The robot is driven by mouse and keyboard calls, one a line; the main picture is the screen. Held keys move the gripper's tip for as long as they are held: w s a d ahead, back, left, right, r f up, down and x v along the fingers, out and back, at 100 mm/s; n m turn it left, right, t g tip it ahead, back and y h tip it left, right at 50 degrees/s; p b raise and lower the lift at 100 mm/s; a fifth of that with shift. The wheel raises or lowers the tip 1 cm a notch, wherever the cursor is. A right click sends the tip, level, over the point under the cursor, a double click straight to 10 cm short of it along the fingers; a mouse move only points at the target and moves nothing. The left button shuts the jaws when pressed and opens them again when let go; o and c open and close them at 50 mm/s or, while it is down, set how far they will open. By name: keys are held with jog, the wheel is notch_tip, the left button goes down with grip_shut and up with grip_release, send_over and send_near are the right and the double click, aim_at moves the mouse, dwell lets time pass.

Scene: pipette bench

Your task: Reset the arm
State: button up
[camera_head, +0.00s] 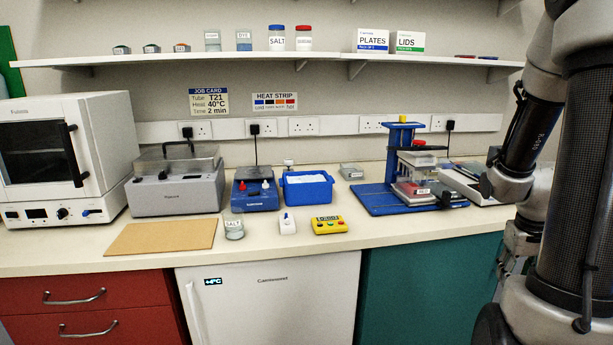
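My arm (525,135) is folded at the right edge of the view, with its dark links and grey joints in front of the bench's right end. The end of the arm hangs low near the front of the teal cabinet. What seems to be my gripper (510,265) is small, dark and partly hidden by my own links. I cannot tell whether its fingers are open or shut, and I see nothing held in it.
Further left are a yellow timer (328,226), a blue tub (307,190), a grey lidded machine (178,192) and a white oven (70,150). A tan board (160,237) lies bare at the front left.

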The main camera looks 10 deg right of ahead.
jog(key=s+a+r+n+t, duration=0.1)
jog(key=s+a+r, duration=0.2)
jog(key=a+r, duration=0.6)
jog(key=s+a+r+n+t+y, duration=0.1)
jog(key=s+a+r+n+t, duration=0.1)
jog(key=a+r, duration=0.8)
jog(key=shift+s+a+n+t+y, duration=0.2)
jog(key=shift+s+n+t+y, duration=0.1)
jog(key=shift+s, duration=0.3)
